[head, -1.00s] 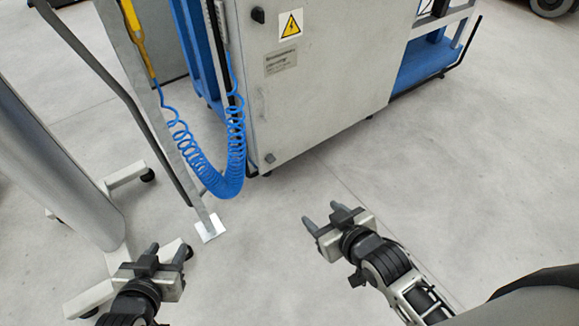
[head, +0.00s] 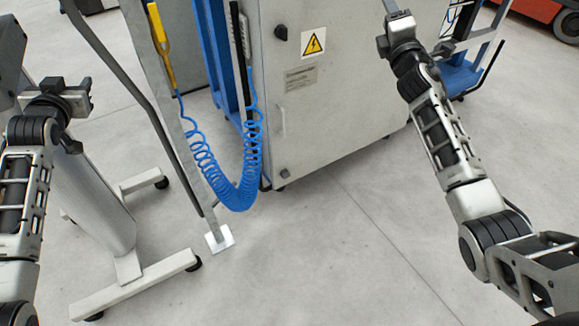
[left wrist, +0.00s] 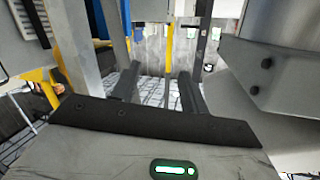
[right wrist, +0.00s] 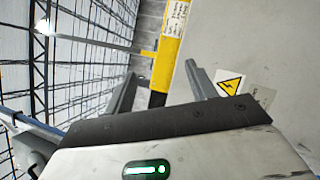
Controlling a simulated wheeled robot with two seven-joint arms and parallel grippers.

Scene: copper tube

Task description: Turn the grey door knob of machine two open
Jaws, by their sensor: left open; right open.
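A grey machine cabinet (head: 350,90) stands in the middle of the head view, its door facing me. A dark knob (head: 281,33) sits near the top of the door and a second small dark knob (head: 285,173) low on it. I cannot tell which machine is number two. My right gripper (head: 386,25) is open and empty, raised in front of the cabinet's upper right side, apart from the knobs. My left gripper (head: 66,84) is open and empty at the far left, well away from the door. Both grippers' spread fingers show in their wrist views.
A blue coiled hose (head: 236,195) hangs left of the door, beside a grey post with a white foot plate (head: 219,239). A wheeled stand (head: 135,285) is at the lower left. A warning sticker (right wrist: 232,83) shows in the right wrist view.

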